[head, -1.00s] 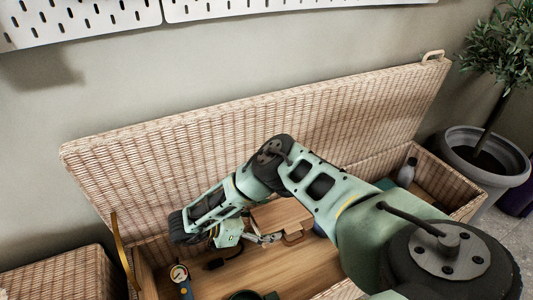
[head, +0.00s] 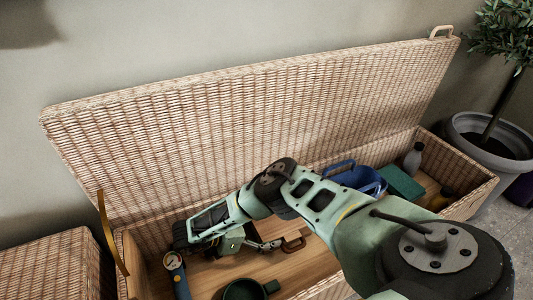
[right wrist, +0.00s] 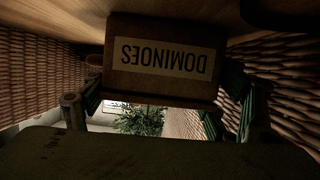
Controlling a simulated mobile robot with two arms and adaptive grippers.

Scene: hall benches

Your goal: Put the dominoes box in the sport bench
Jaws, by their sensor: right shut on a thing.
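The dominoes box (right wrist: 165,58) is brown, with a pale label that reads upside down in the right wrist view. My right gripper (head: 266,245) is shut on it, one finger on each side. My left gripper is not in view.
Bare wooden floor shows near the gripper. A potted plant (head: 490,135) stands right.

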